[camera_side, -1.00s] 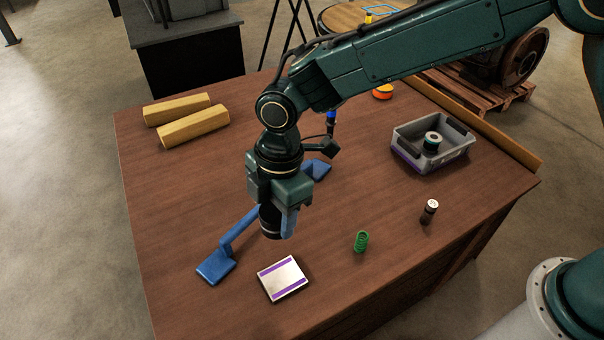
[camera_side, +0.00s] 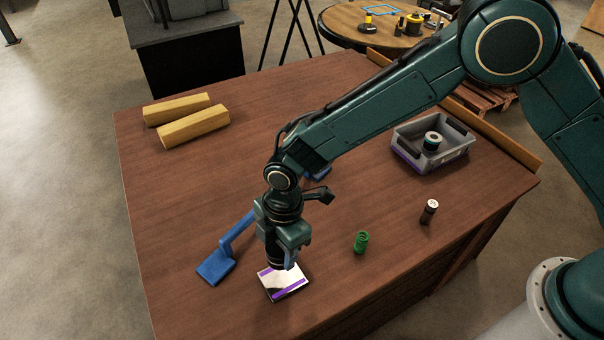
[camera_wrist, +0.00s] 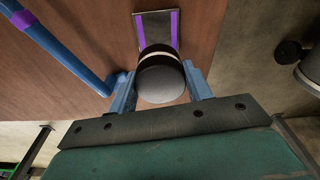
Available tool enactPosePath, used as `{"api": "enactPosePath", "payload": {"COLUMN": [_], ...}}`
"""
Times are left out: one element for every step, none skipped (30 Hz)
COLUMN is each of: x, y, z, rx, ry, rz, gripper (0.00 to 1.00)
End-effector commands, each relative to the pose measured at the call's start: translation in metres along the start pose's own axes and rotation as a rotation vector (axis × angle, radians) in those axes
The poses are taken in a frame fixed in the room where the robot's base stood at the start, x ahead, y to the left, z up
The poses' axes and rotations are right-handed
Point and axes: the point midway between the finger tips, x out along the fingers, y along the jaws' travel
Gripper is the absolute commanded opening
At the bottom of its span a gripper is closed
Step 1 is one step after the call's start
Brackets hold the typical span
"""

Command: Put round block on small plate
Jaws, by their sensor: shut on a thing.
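The round block is a dark cylinder with a pale band (camera_wrist: 162,78), seen end-on between my jaws in the wrist view. My gripper (camera_wrist: 160,92) is shut on it, one blue finger on each side. In the side view my gripper (camera_side: 283,258) is above the back part of the small plate, and the block (camera_side: 275,256) shows partly in front of the wrist. The small plate (camera_side: 288,287) is a flat white square with purple stripes. The plate also shows beyond the block in the wrist view (camera_wrist: 157,22). Whether the block touches the plate is hard to tell.
A blue bracket-like frame (camera_side: 216,266) lies just left of and behind my gripper. A green coil-like part (camera_side: 361,242) and a dark cylinder with a white top (camera_side: 429,211) stand to the right. A grey bin (camera_side: 405,160) and yellow bars (camera_side: 193,128) are farther back.

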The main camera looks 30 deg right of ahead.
Motion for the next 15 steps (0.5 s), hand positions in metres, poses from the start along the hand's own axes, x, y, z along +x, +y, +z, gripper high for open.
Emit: {"api": "enactPosePath", "payload": {"x": [0.008,0.013,0.019,0.023,0.027,0.031,0.034,0.036,0.039,0.04,0.041,0.042,0.043,0.043,0.043], "y": [0.001,0.001,0.001,0.001,0.001,0.001,0.001,0.001,0.002,0.002,0.002,0.002,0.002,0.002,0.002], "z": [0.0,0.001,0.002,0.002,0.003,0.003,0.003,0.004,0.004,0.004,0.004,0.004,0.004,0.004,0.004], "rx": [0.0,0.0,0.0,0.0,0.0,0.0,0.0,0.0,0.0,0.0,0.0,-0.001,-0.001,-0.001,-0.001], "ry": [0.001,0.001,0.001,0.001,0.001,0.001,0.002,0.002,0.002,0.002,0.002,0.002,0.003,0.003,0.003], "rz": [0.001,0.001,0.001,0.002,0.002,0.002,0.003,0.004,0.004,0.004,0.004,0.005,0.005,0.005,0.005], "gripper": [0.0,0.0,0.0,0.0,0.0,0.0,0.0,0.0,0.0,0.0,0.0,0.0,0.0,0.0,0.0]}}
